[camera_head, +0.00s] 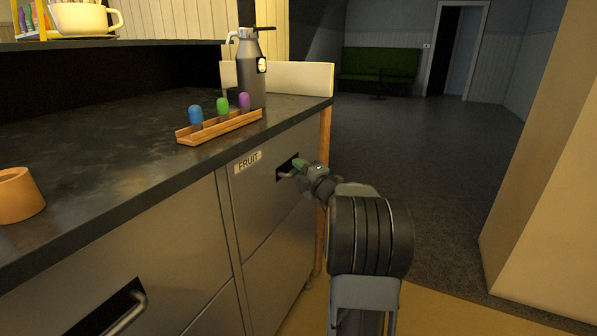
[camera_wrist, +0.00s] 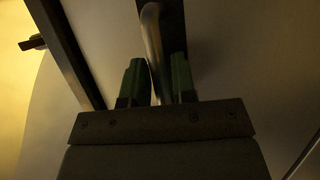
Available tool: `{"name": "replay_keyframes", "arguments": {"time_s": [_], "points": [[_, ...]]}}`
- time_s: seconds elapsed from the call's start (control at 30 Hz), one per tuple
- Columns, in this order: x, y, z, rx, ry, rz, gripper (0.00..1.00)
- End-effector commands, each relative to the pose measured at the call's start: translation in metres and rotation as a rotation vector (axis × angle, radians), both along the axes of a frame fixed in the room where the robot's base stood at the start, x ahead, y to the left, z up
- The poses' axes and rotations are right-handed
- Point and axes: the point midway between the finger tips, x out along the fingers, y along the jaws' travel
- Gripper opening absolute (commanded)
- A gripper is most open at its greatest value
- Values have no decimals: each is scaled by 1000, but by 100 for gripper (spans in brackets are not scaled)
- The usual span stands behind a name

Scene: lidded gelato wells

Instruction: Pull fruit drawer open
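The fruit drawer (camera_head: 262,205) is the upper right drawer front in the counter, with a "FRUIT" label (camera_head: 248,161). It looks flush with the cabinet. Its bar handle (camera_head: 284,175) sits in a dark recess and also shows in the wrist view (camera_wrist: 151,32). My gripper (camera_head: 299,171) is at the handle. In the wrist view its green fingers (camera_wrist: 159,78) stand on either side of the bar, the left one close to it and a narrow dark gap showing by the right one. The fingers partly hide the bar.
On the counter (camera_head: 110,135) stand a wooden rack (camera_head: 215,128) of coloured-topped items, a grey metal dispenser (camera_head: 250,75) and an orange-brown cup (camera_head: 17,195). Another drawer handle (camera_head: 125,315) is at lower left.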

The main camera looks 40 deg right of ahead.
Motion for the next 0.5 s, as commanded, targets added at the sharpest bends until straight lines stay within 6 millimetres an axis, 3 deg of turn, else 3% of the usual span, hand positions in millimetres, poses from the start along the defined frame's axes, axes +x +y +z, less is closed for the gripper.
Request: {"name": "replay_keyframes", "arguments": {"time_s": [0.3, 0.5], "points": [[2, 0, 0, 0, 0, 0, 25], [2, 0, 0, 0, 0, 0, 7]]}}
